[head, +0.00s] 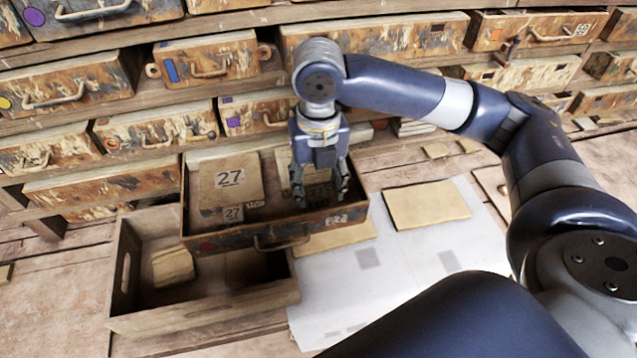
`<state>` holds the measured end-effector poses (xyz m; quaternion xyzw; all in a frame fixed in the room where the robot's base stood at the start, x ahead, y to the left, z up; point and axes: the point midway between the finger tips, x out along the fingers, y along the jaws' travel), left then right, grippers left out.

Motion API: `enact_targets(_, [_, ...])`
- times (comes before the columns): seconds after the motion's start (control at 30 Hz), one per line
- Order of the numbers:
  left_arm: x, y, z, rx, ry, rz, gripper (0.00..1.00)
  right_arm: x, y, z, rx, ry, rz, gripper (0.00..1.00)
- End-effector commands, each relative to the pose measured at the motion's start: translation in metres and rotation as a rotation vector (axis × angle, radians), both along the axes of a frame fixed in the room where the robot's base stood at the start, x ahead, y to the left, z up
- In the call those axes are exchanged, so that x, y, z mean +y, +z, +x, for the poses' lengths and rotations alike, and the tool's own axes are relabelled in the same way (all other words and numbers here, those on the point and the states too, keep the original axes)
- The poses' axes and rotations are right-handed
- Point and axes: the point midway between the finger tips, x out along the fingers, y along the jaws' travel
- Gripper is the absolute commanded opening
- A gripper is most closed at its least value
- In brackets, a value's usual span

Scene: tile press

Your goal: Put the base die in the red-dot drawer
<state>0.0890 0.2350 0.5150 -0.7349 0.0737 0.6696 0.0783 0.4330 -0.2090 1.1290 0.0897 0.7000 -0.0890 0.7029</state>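A rusty drawer (222,243) is pulled out, with a red dot at the left of its front and a 27 label at the right. In its left part lies a tan block (230,178) marked 27. A second pale block (284,168), also with a 27 mark, is in the right part, mostly hidden by my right gripper (322,194). I cannot tell which block is the base die. My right gripper points down inside the drawer, its fingers around or just above the second block. Whether they grip it is unclear. My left gripper is not in view.
A wooden crate (205,320) with a small block (172,267) stands in front, below the drawer. White sheets (440,250) with a tan board (426,204) lie to the right. Rows of worn drawers with coloured marks fill the back.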

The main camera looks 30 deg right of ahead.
Motion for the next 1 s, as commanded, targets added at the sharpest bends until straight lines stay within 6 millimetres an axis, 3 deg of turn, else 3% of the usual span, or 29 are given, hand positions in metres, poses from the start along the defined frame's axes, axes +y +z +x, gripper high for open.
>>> enact_targets(0.27, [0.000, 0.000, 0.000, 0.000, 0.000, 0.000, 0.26, 0.000, -0.002, -0.001, 0.007, 0.000, -0.001, 0.56])
enact_targets(0.43, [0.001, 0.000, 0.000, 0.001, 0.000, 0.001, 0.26, 0.000, 0.007, 0.000, 0.002, 0.000, -0.001, 0.56])
enact_targets(0.8, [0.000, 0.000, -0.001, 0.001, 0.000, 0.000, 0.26, 0.000, 0.084, 0.000, -0.003, 0.001, 0.000, 0.56])
enact_targets(1.0, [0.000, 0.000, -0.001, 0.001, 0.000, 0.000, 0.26, 0.000, 0.110, 0.000, -0.002, -0.001, -0.001, 0.56])
